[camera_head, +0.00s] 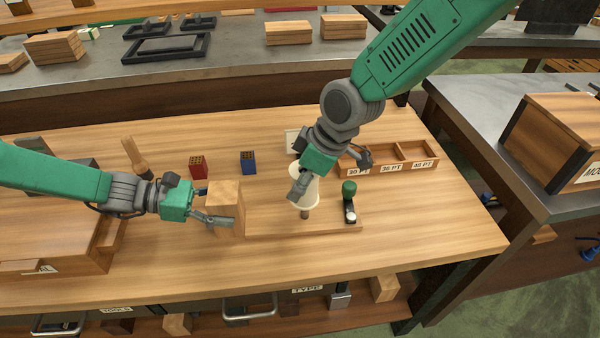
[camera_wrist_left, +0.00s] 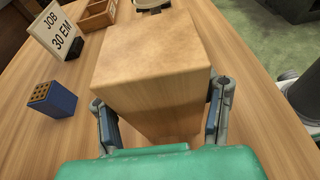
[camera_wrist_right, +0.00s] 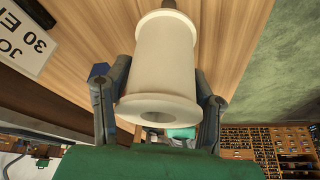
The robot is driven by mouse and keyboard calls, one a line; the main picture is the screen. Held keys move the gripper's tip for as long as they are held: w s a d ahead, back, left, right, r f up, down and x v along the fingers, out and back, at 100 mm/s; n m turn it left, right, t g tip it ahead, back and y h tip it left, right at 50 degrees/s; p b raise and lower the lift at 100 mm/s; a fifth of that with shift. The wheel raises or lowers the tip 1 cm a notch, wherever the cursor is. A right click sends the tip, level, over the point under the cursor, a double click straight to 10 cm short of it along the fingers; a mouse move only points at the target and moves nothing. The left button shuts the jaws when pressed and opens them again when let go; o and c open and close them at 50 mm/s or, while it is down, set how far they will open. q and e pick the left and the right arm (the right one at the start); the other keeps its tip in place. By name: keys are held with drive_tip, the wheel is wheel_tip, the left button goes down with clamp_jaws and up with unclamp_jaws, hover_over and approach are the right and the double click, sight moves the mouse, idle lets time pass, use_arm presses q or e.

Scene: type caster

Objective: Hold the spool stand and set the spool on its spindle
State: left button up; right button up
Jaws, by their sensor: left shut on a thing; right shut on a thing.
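The spool stand has a tall wooden block (camera_head: 225,205) at the left end of a flat wooden base (camera_head: 270,224). My left gripper (camera_head: 212,207) is shut on this block, with a finger on each side in the left wrist view (camera_wrist_left: 160,110). The cream spool (camera_head: 310,194) is upright over the base. My right gripper (camera_head: 303,184) is shut on it from above; the right wrist view shows the spool (camera_wrist_right: 165,60) between both fingers. A brown spindle (camera_head: 305,214) shows just below the spool. I cannot tell whether its tip is inside the bore.
A green-knobbed fitting (camera_head: 349,190) stands on the base's right end. Behind are a labelled compartment tray (camera_head: 416,162), a red block (camera_head: 198,166), a blue block (camera_head: 248,161) and a job card (camera_wrist_left: 60,35). The bench front is clear.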

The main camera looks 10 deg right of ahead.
sight(301, 214)
drive_tip(key=shift+f, duration=2.9)
drive_tip(key=shift+f, duration=0.15)
drive_tip(key=shift+f, duration=0.15)
drive_tip(key=shift+s+d+f, duration=0.1)
drive_tip(key=shift+f, duration=0.05)
drive_tip(key=shift+c, duration=0.5)
drive_tip(key=o, duration=1.4)
drive_tip(key=shift+c, duration=0.2)
